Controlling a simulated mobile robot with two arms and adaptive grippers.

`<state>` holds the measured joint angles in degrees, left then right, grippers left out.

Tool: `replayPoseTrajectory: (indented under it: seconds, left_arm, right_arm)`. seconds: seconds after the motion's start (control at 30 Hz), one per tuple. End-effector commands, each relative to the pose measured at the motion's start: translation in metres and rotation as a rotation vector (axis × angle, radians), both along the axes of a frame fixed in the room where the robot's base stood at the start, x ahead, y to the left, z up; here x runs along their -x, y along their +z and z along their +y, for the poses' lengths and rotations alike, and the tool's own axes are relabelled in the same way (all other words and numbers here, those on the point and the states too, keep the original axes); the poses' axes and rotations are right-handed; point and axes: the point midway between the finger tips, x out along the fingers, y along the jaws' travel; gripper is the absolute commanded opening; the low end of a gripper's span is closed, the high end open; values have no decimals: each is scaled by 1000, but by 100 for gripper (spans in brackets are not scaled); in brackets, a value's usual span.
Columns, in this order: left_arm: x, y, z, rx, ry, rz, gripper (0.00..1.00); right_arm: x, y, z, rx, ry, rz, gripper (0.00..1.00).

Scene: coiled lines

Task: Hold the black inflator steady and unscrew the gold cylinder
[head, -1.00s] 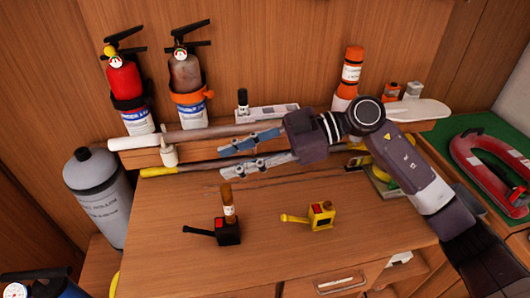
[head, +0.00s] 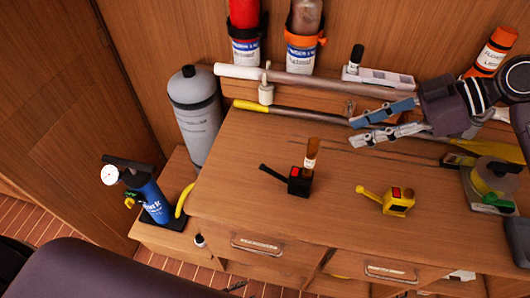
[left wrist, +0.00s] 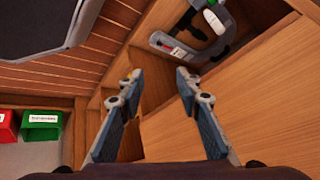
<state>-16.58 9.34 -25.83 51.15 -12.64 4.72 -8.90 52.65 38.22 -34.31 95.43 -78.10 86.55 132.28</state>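The black inflator (head: 299,182) stands on the wooden table, its black lever pointing left. The gold cylinder (head: 311,150) stands upright in its top, with a white label band. My right gripper (head: 367,127) comes in from the right, open and empty, above the table's back part and apart from the inflator. My left gripper's fingers (left wrist: 157,78) show in the left wrist view, apart with nothing between them. Neither inflator nor cylinder can be made out in that view. In the head view a dark arm part of mine fills the lower left.
A yellow inflator (head: 398,202) stands right of the black one. A grey tank (head: 196,115) and a blue pump (head: 148,197) stand at the left. Boathooks (head: 300,84) lie along the back. A tape reel (head: 492,180) is at the right. The table front is clear.

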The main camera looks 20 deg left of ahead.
Motion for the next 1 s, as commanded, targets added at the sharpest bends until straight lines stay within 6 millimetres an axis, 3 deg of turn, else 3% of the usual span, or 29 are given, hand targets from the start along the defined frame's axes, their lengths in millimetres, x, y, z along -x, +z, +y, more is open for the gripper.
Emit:
replayPoseTrajectory:
  seconds: [0.1, 0.23, 0.37, 0.6, 0.7, 0.8, 1.0]
  left_arm:
    - [-29, 43, -51, 41, -196, -175, 32]
    - [-44, 94, -108, 94, -397, -363, 32]
    - [-43, 150, -162, 150, -592, -554, 32]
    - [-16, 266, -242, 262, -963, -958, 32]
    - [0, 320, -262, 295, -1157, -1183, 32]
    - [11, 365, -265, 291, -1384, -1427, 32]
    - [17, 404, -244, 214, -1783, -1759, 32]
  right_arm:
    - [0, 0, 0, -1, 0, 0, 29]
    - [0, 0, 0, -1, 1, -1, 29]
    - [0, 0, 0, -1, 1, -1, 29]
    - [0, 0, 0, -1, 1, -1, 29]
    - [0, 0, 0, -1, 1, -1, 29]
    - [0, 0, 0, -1, 1, -1, 29]
    - [0, 0, 0, -1, 1, -1, 29]
